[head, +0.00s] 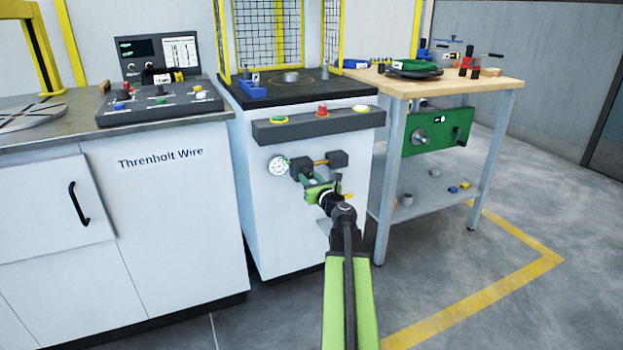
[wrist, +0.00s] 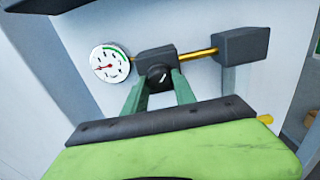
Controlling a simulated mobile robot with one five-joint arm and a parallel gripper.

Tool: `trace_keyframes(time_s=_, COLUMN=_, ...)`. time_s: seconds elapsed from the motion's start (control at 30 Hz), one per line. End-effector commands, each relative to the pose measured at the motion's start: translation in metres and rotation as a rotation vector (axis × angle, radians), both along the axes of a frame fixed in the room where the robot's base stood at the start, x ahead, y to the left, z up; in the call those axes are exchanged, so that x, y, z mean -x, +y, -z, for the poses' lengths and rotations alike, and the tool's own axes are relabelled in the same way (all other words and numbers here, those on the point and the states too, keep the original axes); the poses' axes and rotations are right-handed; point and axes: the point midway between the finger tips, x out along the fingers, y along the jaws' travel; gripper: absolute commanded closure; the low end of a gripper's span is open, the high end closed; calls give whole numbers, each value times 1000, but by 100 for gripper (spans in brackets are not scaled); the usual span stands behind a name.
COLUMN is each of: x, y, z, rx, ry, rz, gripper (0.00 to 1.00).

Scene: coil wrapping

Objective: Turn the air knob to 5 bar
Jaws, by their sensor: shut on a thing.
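The black air knob (wrist: 160,76) with a white mark sits on the front of a dark regulator block (wrist: 152,60) on the white cabinet. My gripper (wrist: 161,86) is shut on the knob, one green finger on each side. In the head view my gripper (head: 310,186) reaches the regulator and hides most of the knob. A round white gauge (wrist: 109,64) with a green arc and a red needle is left of the block. It also shows in the head view (head: 279,165). Its numbers are too small to read.
A brass pipe (wrist: 197,54) runs right from the regulator to a second dark block (wrist: 242,46). A wooden-topped bench (head: 490,86) stands to the right. The floor in front is clear.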

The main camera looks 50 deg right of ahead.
Motion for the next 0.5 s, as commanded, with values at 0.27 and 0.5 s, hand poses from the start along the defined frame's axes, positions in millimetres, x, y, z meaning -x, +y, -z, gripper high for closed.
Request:
trace_keyframes(time_s=0.27, x=3, y=-2, z=0, rx=-107, ry=-43, rz=10, gripper=100)
trace_keyframes(time_s=0.5, x=3, y=-1, z=0, rx=-298, ry=-121, rz=10, gripper=100)
